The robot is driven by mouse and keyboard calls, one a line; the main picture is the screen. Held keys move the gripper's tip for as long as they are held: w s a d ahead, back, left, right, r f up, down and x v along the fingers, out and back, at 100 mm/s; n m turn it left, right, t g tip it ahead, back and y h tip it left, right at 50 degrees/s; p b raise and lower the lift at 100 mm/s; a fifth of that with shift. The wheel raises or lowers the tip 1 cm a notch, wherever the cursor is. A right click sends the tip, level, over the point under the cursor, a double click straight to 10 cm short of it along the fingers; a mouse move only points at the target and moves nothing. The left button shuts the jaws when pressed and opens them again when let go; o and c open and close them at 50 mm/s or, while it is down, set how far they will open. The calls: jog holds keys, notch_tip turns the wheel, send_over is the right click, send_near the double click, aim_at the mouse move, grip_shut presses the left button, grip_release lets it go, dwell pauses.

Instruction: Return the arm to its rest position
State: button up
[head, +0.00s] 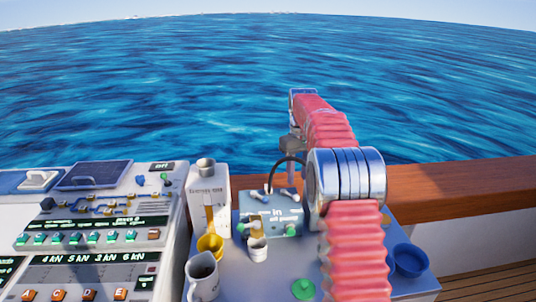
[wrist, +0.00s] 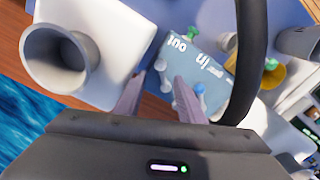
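My arm is red and ribbed with a silver joint. It rises from the front and bends forward over the white worktop (head: 265,280). My gripper (head: 281,190) hangs at its end, pointing down just over the blue-grey pump box (head: 270,213) marked "in". In the wrist view, the two grey fingers of my gripper (wrist: 158,90) stand apart with nothing held between them. The pump box (wrist: 212,88), marked "in" and "out", lies beyond them. I cannot tell whether a finger touches the box.
A white canister with a grey neck (head: 206,200) stands left of the box; it also shows in the wrist view (wrist: 105,70). A yellow funnel (head: 210,245), a white jug (head: 203,280) and a blue bowl (head: 410,260) are nearby. A control panel (head: 90,230) is left, a wooden rail (head: 460,187) behind.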

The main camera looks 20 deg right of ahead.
jog(key=shift+w+d, duration=0.1)
jog(key=shift+w, duration=0.15)
jog(key=m, duration=0.1)
send_over(297, 196)
notch_tip(297, 196, down, 4)
jog(key=shift+w, duration=0.1)
jog(key=s, duration=0.1)
jog(key=s+a+m, duration=0.1)
jog(key=s, duration=0.1)
jog(key=shift+a+f, duration=0.1)
jog(key=shift+f, duration=0.1)
jog(key=s+a+r+t, duration=0.2)
jog(key=s+a, duration=0.3)
jog(key=s, duration=0.7)
jog(key=s+a+r+t, duration=0.1)
jog(key=s+a+r, duration=0.4)
jog(key=s, duration=0.7)
jog(key=s+a+r+t, duration=0.2)
jog(key=s+a, duration=0.4)
jog(key=s, duration=0.6)
jog(key=shift+a+r+t, duration=0.3)
jog(key=shift+r, duration=0.35)
